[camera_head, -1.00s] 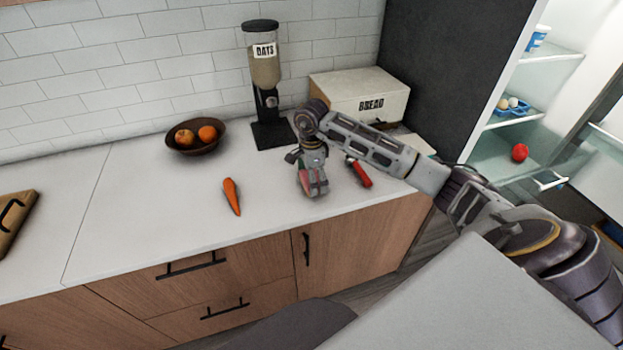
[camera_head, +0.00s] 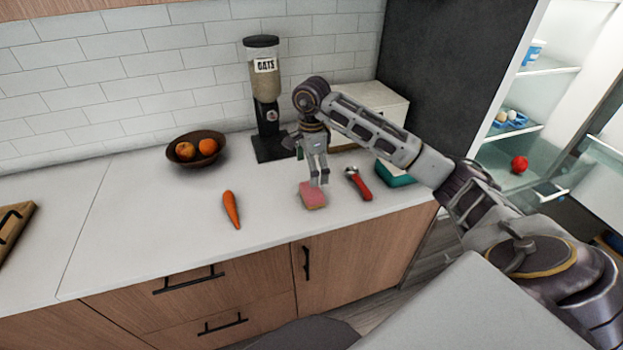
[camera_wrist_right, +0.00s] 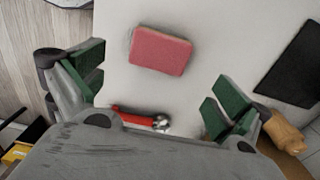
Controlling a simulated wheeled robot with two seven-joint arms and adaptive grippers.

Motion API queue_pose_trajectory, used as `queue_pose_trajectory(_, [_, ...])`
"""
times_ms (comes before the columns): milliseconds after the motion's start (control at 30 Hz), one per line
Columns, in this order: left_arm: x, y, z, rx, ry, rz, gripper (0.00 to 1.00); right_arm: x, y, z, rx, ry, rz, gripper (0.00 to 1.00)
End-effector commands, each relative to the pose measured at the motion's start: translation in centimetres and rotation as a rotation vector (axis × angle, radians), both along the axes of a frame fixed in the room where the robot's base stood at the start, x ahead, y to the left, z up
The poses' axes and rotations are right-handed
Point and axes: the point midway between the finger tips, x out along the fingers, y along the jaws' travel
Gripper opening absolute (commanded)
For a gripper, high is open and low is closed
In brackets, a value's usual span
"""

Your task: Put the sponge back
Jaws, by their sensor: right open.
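A pink sponge (camera_head: 312,195) lies flat on the white counter (camera_head: 150,215). It also shows in the right wrist view (camera_wrist_right: 160,51), where it lies between and beyond the open green-padded fingers. My right gripper (camera_head: 319,181) is just above the sponge in the head view, pointing down. It is open and empty, with bare counter visible between its fingers (camera_wrist_right: 158,90). My left gripper is not in view.
A red-handled utensil (camera_head: 358,184) lies right of the sponge, and a teal box (camera_head: 394,174) is beyond it. A carrot (camera_head: 231,209) lies to the left. A fruit bowl (camera_head: 197,148), oats dispenser (camera_head: 264,90) and bread box (camera_head: 385,104) stand behind.

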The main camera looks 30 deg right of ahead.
Motion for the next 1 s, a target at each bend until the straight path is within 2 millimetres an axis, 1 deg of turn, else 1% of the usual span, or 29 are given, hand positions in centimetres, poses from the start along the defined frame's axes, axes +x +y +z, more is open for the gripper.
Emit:
queue_pose_trajectory(33, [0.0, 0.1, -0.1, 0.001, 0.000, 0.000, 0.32, 0.1, 0.0, 0.6, 0.000, -0.003, 0.000, 1.00])
queue_pose_trajectory(200, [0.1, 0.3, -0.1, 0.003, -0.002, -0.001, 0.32, 0.1, 0.0, 2.2, 0.000, -0.002, -0.001, 1.00])
queue_pose_trajectory(333, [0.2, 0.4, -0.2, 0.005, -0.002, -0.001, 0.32, 0.0, 0.0, 2.8, 0.000, -0.001, -0.001, 1.00])
queue_pose_trajectory(500, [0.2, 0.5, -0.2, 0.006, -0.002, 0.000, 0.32, 0.0, 0.0, 3.1, 0.000, 0.000, -0.001, 1.00])
queue_pose_trajectory(1000, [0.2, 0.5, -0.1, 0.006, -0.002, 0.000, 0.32, 0.0, 0.0, 3.1, 0.000, 0.000, 0.000, 1.00])
